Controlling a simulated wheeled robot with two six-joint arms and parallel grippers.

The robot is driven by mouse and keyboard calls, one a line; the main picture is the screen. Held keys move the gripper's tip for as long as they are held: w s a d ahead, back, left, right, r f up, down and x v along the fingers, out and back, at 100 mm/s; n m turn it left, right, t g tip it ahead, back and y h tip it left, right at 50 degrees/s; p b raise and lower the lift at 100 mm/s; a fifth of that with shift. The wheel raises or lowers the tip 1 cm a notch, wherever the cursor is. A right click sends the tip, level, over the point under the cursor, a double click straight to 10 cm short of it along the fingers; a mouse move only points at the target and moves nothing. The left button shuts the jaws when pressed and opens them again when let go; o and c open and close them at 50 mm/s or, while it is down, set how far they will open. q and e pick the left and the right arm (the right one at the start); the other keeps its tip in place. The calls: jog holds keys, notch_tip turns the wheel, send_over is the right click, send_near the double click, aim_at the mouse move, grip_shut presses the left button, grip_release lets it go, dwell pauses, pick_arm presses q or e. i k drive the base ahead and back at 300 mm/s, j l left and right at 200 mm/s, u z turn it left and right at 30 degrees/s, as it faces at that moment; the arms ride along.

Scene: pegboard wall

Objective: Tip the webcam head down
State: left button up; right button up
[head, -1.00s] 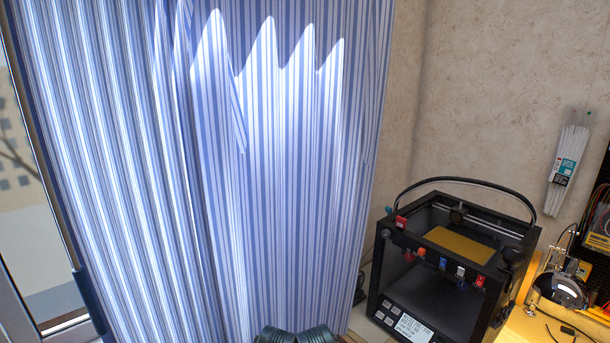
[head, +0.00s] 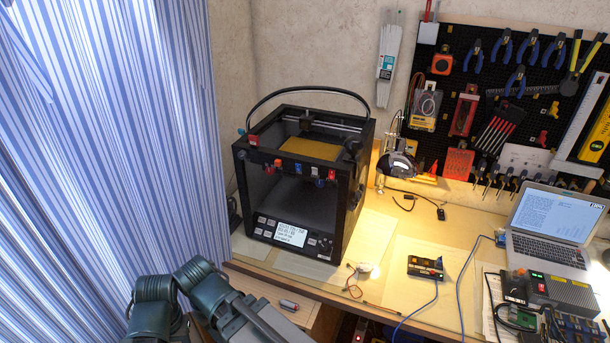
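I cannot make out a webcam in the head view. A small dark object (head: 605,258) is cut off at the right edge beside the laptop, and I cannot tell what it is. Teal links of my own arm fill the bottom left, in front of the curtain and the desk's left end. No gripper fingertips show in the frame.
A black 3D printer (head: 300,185) stands on the desk's left part. A lit lamp (head: 397,165), a small black box (head: 425,267), a laptop (head: 553,228) and electronics sit to its right. A tool pegboard (head: 540,85) hangs behind. A striped curtain (head: 110,130) covers the left.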

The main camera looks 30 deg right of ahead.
aim_at(353, 146)
jog(key=z, duration=1.4)
